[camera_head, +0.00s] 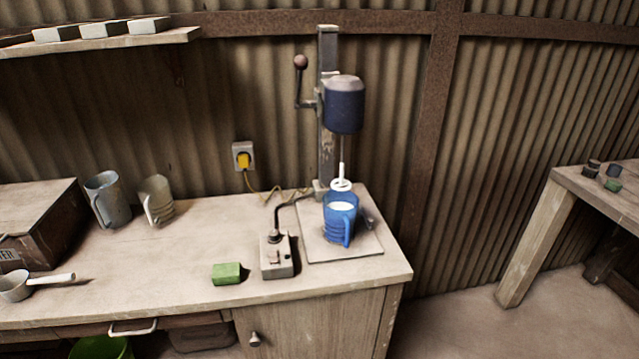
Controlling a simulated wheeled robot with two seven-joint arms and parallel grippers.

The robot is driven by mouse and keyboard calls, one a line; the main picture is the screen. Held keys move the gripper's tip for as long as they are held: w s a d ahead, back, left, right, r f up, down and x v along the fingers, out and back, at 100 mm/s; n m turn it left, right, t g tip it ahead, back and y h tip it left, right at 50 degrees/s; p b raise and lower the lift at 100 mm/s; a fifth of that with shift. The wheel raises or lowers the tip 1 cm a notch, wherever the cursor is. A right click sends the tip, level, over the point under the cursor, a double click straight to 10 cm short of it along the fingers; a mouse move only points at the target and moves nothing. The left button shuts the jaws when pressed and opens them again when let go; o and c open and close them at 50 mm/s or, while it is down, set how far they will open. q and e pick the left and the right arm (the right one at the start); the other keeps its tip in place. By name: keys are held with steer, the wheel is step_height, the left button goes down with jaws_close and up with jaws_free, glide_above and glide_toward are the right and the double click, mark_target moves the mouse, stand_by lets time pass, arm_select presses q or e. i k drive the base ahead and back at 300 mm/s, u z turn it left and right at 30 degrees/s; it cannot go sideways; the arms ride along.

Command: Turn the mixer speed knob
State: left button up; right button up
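The mixer stands at the right end of the workbench. It has a grey column (327,150), a dark blue motor head (344,108), a lever with a reddish ball (300,62), and a thin shaft with a white stirrer (341,185). The stirrer is over the blue jug (339,228), which holds something white and stands on the mixer's base plate (366,247). A small grey control box (278,262) sits left of the plate, with a black cable at its back. A small raised control (272,257) shows on its top; I cannot tell if it is the speed knob. Neither gripper is in view.
A green block (226,273) lies just left of the control box. A yellow plug (243,160) sits in the wall socket. The middle of the bench is clear.

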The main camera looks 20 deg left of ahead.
mark_target(274, 238)
steer(key=z, duration=0.15)
steer(key=k, duration=0.35)
steer(key=u, duration=1.7)
steer(key=i, duration=1.05)
steer(key=z, duration=0.25)
